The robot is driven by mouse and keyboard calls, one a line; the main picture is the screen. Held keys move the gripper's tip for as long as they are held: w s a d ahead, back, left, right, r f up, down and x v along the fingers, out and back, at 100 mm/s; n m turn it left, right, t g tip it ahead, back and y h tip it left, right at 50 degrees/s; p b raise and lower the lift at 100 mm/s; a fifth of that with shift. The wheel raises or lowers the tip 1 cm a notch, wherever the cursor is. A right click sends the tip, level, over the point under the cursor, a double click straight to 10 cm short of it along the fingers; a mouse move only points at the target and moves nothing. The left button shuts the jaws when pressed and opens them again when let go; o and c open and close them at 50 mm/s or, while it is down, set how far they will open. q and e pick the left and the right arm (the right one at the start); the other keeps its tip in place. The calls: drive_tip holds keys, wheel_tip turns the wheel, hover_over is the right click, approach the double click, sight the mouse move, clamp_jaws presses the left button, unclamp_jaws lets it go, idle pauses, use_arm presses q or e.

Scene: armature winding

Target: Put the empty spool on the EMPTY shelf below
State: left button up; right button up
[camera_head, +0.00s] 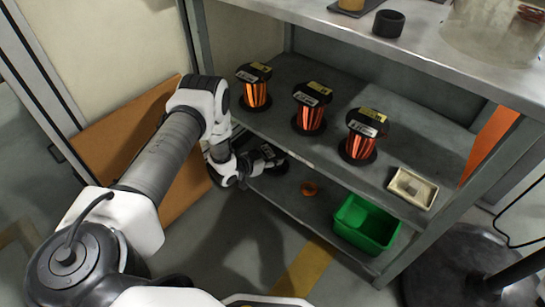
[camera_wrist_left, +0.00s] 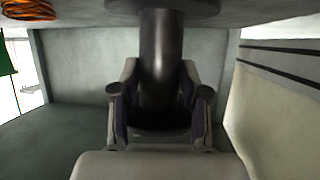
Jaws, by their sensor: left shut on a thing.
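My left gripper (camera_head: 257,162) reaches in at the left end of the lower shelf (camera_head: 300,207). It is shut on the black empty spool (camera_head: 271,153), which is partly hidden by the gripper and the upper shelf board. In the left wrist view the gripper (camera_wrist_left: 163,92) has a finger on each side of the spool's bare dark core (camera_wrist_left: 161,55). One flange shows near the pale surface at the picture's top; I cannot tell whether it touches. My right gripper is not in view.
Three copper-wound spools (camera_head: 256,93) stand in a row on the middle shelf (camera_head: 345,88), with a small beige tray (camera_head: 412,188) at its right. On the lower shelf lie a copper ring (camera_head: 309,188) and a green bin (camera_head: 365,224). A brown board (camera_head: 125,150) leans at left.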

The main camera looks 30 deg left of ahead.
use_arm(q)
drive_tip(key=shift+f+b, duration=0.45)
drive_tip(key=shift+f, duration=0.05)
drive_tip(key=o, duration=1.3)
drive_tip(key=shift+s, duration=0.1)
drive_tip(key=v, duration=1.1)
drive_tip(key=shift+s+a+r, duration=0.1)
drive_tip(key=shift+s+r, duration=0.1)
drive_tip(key=shift+s, duration=0.15)
